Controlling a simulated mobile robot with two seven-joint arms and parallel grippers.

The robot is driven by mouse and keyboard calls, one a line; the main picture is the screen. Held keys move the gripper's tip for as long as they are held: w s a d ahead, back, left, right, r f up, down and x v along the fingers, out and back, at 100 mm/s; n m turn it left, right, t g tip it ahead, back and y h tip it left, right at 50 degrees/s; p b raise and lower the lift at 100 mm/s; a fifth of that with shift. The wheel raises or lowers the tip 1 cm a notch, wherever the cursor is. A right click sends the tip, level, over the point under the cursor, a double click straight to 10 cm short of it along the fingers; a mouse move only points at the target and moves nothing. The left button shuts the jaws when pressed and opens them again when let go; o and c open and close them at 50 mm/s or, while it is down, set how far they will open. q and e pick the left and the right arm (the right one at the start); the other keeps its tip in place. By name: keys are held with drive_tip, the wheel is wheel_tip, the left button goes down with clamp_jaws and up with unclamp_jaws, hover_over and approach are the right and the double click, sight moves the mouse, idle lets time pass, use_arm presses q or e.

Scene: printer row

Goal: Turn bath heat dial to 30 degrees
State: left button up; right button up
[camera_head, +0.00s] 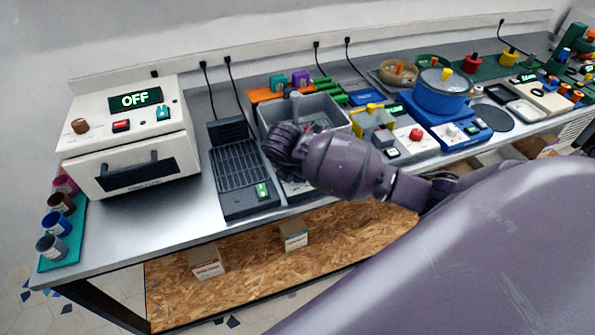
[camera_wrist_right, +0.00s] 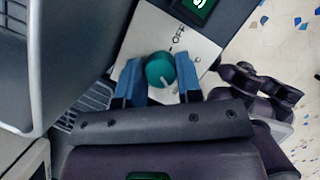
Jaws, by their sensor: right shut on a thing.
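The teal bath heat dial (camera_wrist_right: 160,70) sits on a pale panel (camera_wrist_right: 150,30) printed with OFF, in the right wrist view. A white pointer mark shows on its lower side. My right gripper (camera_wrist_right: 160,76) is shut on the dial, with one blue finger on each side of it. In the head view my right gripper (camera_head: 283,145) is in front of the grey bath tank (camera_head: 335,119), and the dial is hidden behind it. A dark display with a partly cut-off green character (camera_wrist_right: 198,4) shows above the panel.
A white oven-like box (camera_head: 130,138) reading OFF stands left, with a black ribbed unit (camera_head: 240,170) between it and the bath. A blue pot (camera_head: 440,92) and several other devices stand to the right. The counter's front strip on the left is clear.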

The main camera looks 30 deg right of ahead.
idle(0.4)
drive_tip(key=o, duration=0.9)
drive_tip(key=shift+r, duration=0.1)
drive_tip(key=v, duration=1)
drive_tip(key=shift+s+a+r+p, duration=0.1)
drive_tip(key=shift+a+r+p, duration=0.15)
drive_tip(key=shift+p, duration=0.15)
